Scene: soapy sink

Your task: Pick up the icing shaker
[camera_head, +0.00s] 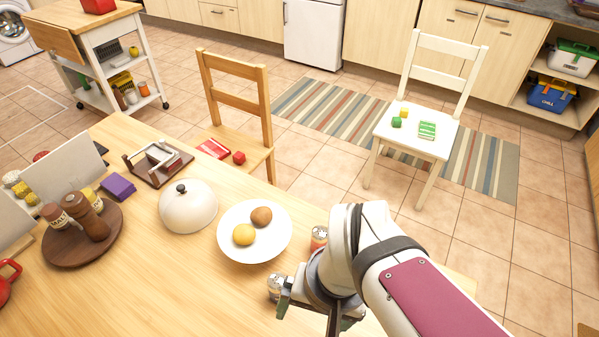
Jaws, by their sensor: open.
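My gripper (316,312) is at the lower middle, over the near part of the wooden table (190,285), and open. A small silvery, shaker-like object (275,283) shows beside its left finger; it may be the icing shaker, but it is partly hidden and I cannot tell if they touch. I see nothing held, though the arm hides part of the space around the fingers. A can with an orange-red side (318,238) stands just behind the gripper, partly covered by my arm.
A white plate (228,248) with a yellow and a brown round item is left of the gripper. A white dome (188,206) stands beyond it. A round wooden tray (75,252) with brown jars is at left. The front middle table is clear.

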